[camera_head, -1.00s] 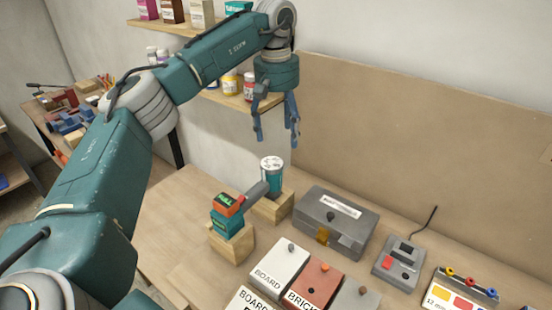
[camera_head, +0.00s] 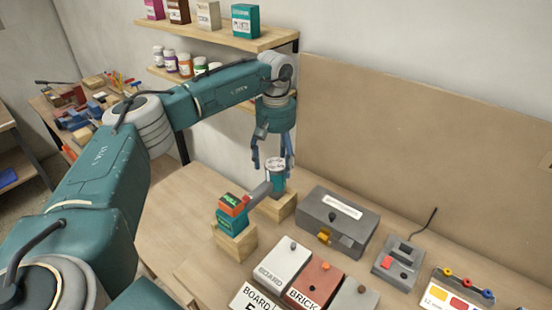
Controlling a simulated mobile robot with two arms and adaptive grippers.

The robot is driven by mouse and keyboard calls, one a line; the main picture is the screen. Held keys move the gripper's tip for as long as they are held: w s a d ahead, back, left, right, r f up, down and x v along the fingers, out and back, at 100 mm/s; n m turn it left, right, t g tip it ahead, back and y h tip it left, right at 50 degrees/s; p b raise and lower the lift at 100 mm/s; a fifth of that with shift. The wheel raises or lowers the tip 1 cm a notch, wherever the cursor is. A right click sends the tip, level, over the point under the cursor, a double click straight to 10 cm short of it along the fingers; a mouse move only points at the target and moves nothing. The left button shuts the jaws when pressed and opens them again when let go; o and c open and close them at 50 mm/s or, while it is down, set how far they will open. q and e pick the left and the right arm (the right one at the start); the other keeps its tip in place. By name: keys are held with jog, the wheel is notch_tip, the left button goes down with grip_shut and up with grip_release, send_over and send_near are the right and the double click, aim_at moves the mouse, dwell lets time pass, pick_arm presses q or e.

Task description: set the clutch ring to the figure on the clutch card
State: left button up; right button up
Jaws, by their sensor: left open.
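A teal and grey drill lies on wooden blocks on the bench. Its clutch ring (camera_head: 277,164), a pale band with dark marks, faces up at the top of the teal cylinder (camera_head: 277,182). The drill's grey handle (camera_head: 258,191) runs down left to a teal battery end (camera_head: 233,213). My left gripper (camera_head: 272,165) is open, pointing down, with its fingers around or just behind the ring; I cannot tell whether they touch it. The ring's figures are too small to read. I cannot make out which card is the clutch card. My right gripper is not in view.
A grey case (camera_head: 338,225) with a label stands right of the drill. Labelled boxes, white (camera_head: 283,265) and brick red (camera_head: 314,284), stand in front. A grey device (camera_head: 399,263) with a red button is further right. Shelves (camera_head: 220,45) with boxes and jars hang behind my arm.

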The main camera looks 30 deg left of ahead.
pick_arm(q)
jog(key=shift+c, duration=0.6)
jog(key=c, duration=1)
jog(key=shift+c, duration=0.2)
jog(key=shift+f, duration=0.1)
